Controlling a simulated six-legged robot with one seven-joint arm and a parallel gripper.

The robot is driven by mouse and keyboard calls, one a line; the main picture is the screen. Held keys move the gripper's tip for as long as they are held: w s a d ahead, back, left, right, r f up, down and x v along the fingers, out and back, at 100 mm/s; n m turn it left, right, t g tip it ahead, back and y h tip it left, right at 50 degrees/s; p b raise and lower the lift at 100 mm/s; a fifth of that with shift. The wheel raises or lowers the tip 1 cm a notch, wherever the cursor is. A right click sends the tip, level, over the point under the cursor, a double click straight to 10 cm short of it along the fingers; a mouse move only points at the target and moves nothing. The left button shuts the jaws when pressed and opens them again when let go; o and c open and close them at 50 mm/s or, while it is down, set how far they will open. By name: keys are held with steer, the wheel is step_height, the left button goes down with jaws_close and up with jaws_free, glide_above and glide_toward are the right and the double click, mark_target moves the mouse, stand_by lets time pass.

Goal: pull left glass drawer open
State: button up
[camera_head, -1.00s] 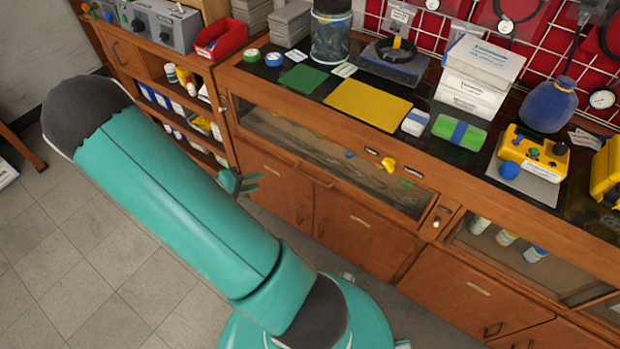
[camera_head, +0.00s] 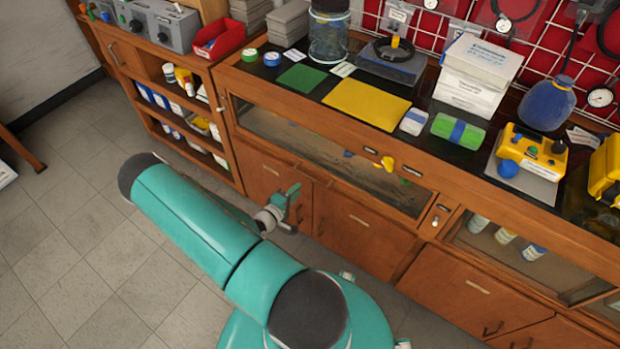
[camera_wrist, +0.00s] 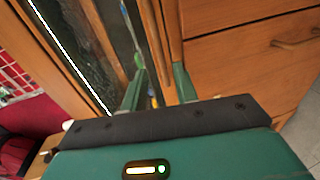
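The left glass drawer (camera_head: 290,135) is the long wood-framed glass front in the middle of the head view. It looks shut, and part of its lower edge is near my gripper. My gripper (camera_head: 291,202) is in front of the cabinet, just below the drawer's lower left part. In the wrist view my gripper (camera_wrist: 160,88) has its two green fingers apart, with nothing clamped between them. The dark drawer glass (camera_wrist: 75,50) is at the left there, and wooden strips run down toward the gap between the fingers. I cannot tell whether the fingers touch the wood.
Wooden cupboard doors (camera_head: 365,230) lie below the drawer. A second glass drawer (camera_head: 500,250) is at the right. An open shelf unit (camera_head: 180,110) stands at the left. The bench top holds a yellow mat (camera_head: 366,106) and several tools. The tiled floor (camera_head: 70,250) at the left is clear.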

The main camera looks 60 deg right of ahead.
mark_target(310, 178)
steer(key=x, duration=0.9)
steer(key=shift+d, duration=0.25)
jaws_close()
